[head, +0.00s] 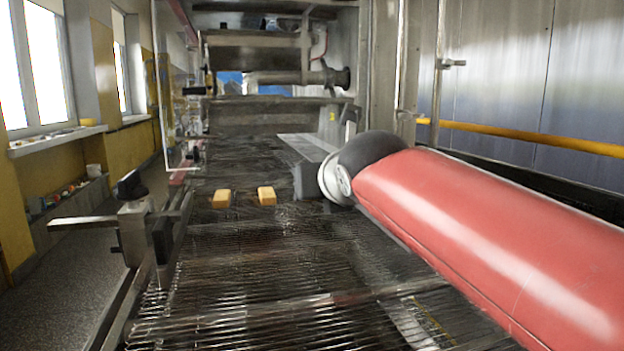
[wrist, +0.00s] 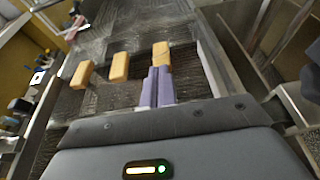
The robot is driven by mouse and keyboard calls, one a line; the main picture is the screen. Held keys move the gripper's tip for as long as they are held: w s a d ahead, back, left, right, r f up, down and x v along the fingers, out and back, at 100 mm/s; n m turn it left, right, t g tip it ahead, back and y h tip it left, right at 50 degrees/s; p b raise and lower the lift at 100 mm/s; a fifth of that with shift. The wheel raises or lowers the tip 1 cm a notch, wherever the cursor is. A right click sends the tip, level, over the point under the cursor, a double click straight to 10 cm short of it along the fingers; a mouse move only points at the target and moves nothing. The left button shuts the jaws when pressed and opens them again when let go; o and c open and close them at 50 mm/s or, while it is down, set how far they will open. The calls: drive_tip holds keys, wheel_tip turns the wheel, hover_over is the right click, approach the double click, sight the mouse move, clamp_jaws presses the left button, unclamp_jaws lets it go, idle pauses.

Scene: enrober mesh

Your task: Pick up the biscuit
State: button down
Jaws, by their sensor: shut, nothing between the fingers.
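Three orange-tan rectangular biscuits lie on the wire mesh in the wrist view: a left one (wrist: 82,75), a middle one (wrist: 119,67) and a right one (wrist: 161,53). My gripper (wrist: 158,69) shows there as two purple fingers side by side, shut and empty. Its tips overlap the near end of the right biscuit in the picture; I cannot tell whether they touch it. The head view shows two biscuits, left (head: 222,199) and right (head: 267,195). My red arm reaches in from the right there, and the fingers are hidden.
The wire mesh belt (head: 240,265) runs away toward the machine opening. A metal bracket with a black knob (head: 130,186) stands at its left edge. Metal walls with a yellow rail (head: 530,138) line the right. Bare mesh lies in front of the biscuits.

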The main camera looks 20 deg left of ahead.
drive_tip(key=w+a, duration=0.2)
drive_tip(key=w, duration=0.1)
drive_tip(key=w+a+p, duration=0.1)
drive_tip(key=w, duration=0.1)
drive_tip(key=shift+w+a, duration=0.15)
drive_tip(key=shift+w, duration=0.1)
drive_tip(key=shift+s+f, duration=0.15)
drive_tip(key=shift+f, duration=0.7)
